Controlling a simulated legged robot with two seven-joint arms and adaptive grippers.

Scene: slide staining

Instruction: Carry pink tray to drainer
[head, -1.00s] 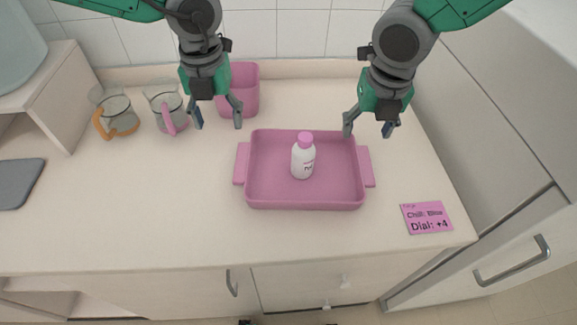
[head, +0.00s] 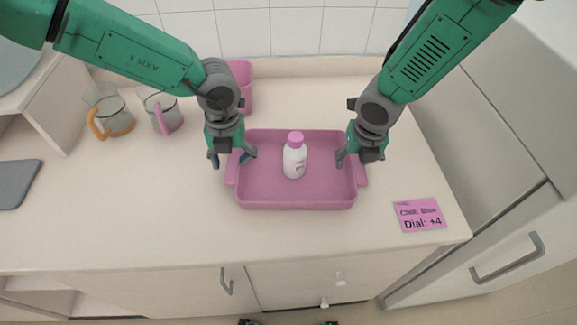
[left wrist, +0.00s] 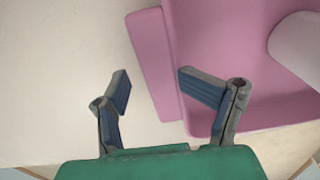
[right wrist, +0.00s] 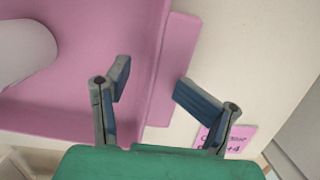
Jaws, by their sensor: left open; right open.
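The pink tray (head: 270,197) lies flat on the counter with a handle at each short end. A white bottle with a pink cap (head: 294,160) stands upright inside it. My left gripper (head: 232,163) is open at the tray's left end. In the left wrist view the left handle (left wrist: 156,62) is near its open fingers, one finger over the tray side. My right gripper (head: 353,158) is open at the right end. In the right wrist view its fingers straddle the right handle (right wrist: 170,65). Neither gripper is closed on a handle. No drainer is identifiable.
A pink container (head: 243,84) stands behind my left gripper. Two glass mugs, one with an orange handle (head: 97,124) and one with a pink handle (head: 163,118), stand at the back left. A pink note (head: 419,215) lies at the right. A grey mat (head: 14,183) lies far left.

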